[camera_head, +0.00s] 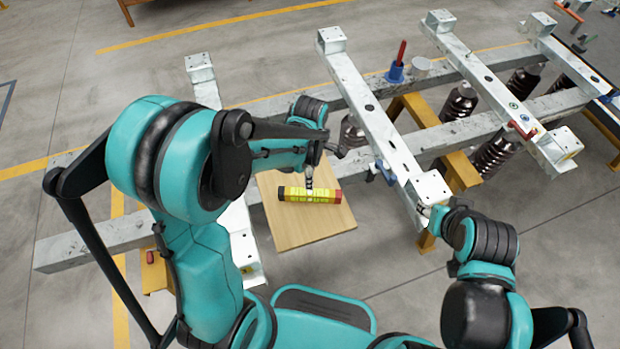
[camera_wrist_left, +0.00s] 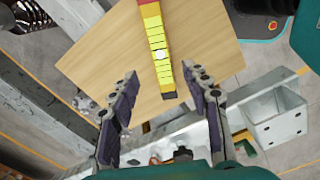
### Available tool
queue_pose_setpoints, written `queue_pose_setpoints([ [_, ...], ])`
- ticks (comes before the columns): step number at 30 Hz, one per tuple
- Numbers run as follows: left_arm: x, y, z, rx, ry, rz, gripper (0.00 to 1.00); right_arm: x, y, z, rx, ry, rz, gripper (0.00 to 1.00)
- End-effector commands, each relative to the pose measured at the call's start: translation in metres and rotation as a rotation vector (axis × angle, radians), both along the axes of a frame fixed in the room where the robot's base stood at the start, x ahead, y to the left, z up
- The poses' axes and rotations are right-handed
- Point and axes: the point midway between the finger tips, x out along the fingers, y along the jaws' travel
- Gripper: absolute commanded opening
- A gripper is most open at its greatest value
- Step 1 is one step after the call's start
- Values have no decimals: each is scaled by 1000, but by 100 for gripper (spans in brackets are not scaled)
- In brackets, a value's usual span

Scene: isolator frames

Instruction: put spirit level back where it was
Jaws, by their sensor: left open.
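The spirit level (camera_head: 325,196), yellow with a black end and a red end, lies flat on a light wooden board (camera_head: 290,232) in the head view. My left gripper (camera_head: 309,183) is just above its middle in that view. In the left wrist view the level (camera_wrist_left: 154,38) runs between the two open fingers of the left gripper (camera_wrist_left: 161,80), with visible room on both sides and nothing gripped. My right gripper (camera_head: 427,211) is beside the near end of a white crossbeam (camera_head: 375,115); its fingers are too small to tell open from shut.
Long grey beams (camera_head: 410,148) and white crossbeams form a frame around the board. Dark ribbed insulators (camera_head: 495,152) hang at the right. A blue cup (camera_head: 395,73) with a red-handled tool and a small white cylinder (camera_head: 421,67) stand on the far beam.

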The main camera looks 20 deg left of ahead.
Motion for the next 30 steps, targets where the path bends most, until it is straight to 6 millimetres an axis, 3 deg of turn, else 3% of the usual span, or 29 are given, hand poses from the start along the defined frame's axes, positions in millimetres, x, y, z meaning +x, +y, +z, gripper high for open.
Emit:
queue_pose_setpoints([
  [5, -3, 2, 18, -2, -17, -46, 48, 0, 0, 4, 0, 0, 0, 40],
  [8, -10, 6, 37, 0, -65, -183, 48, 0, 0, 3, 0, 0, 0, 40],
  [18, -62, 32, 118, 187, -350, -1049, 48, 0, 0, 3, 0, 0, 0, 40],
  [24, -91, 43, 137, 402, -435, -1480, 48, 0, 0, 3, 0, 0, 0, 40],
  [30, -102, 47, 142, 533, -449, -1683, 48, 0, 0, 3, 0, 0, 0, 40],
])
